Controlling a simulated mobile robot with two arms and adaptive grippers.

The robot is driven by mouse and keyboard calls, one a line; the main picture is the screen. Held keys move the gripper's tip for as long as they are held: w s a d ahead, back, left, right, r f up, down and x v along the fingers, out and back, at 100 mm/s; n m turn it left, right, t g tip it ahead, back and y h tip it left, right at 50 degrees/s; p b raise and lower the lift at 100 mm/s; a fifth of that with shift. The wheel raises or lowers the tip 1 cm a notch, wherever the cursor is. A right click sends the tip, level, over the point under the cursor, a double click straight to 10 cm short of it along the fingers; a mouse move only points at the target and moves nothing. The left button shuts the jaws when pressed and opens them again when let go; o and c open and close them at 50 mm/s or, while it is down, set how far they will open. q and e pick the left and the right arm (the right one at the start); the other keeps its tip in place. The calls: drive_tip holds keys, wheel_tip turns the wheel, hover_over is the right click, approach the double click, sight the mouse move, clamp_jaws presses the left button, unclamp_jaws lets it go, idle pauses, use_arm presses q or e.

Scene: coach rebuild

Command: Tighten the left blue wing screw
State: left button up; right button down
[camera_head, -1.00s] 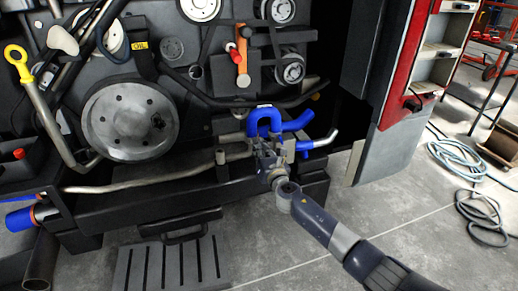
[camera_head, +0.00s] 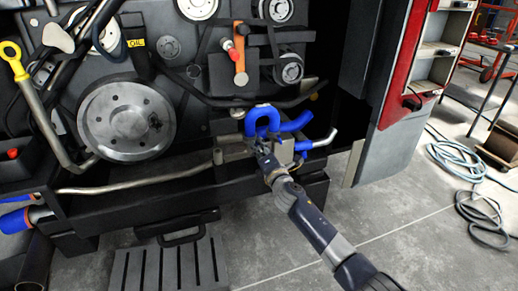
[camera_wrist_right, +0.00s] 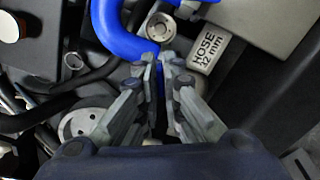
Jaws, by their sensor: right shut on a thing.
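My right gripper (camera_head: 261,146) is at the front of the engine, just below the bent blue hose (camera_head: 263,117). In the right wrist view the fingers (camera_wrist_right: 163,62) are nearly together beside the blue hose (camera_wrist_right: 122,38). A thin blue piece (camera_wrist_right: 161,80) shows between them. It is probably the left blue wing screw, but the fingers hide most of it and its shape cannot be made out. My left gripper is not in view.
A block marked "HOSE 12 mm" (camera_wrist_right: 210,48) lies right of the fingers. A large grey pulley (camera_head: 127,121) is to the left. A metal pipe (camera_head: 150,183) runs along the black frame. The red-edged door (camera_head: 395,95) stands at the right. The grey floor (camera_head: 400,220) in front is open.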

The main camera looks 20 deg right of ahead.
drive_tip(key=m, duration=0.9)
drive_tip(key=shift+f+p, duration=0.25)
drive_tip(key=shift+p, duration=0.05)
drive_tip(key=m, duration=0.3)
drive_tip(key=shift+f+p, duration=0.1)
drive_tip(key=shift+p, duration=0.25)
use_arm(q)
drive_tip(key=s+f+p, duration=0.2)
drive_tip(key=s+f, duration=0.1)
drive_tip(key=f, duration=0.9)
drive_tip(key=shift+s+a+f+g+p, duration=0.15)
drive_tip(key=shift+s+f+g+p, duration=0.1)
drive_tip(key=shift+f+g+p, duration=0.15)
use_arm(e)
drive_tip(key=shift+a+f+m, duration=0.15)
drive_tip(key=shift+m, duration=2.1)
drive_tip(key=shift+a+f+m, duration=0.1)
drive_tip(key=shift+m, duration=2.15)
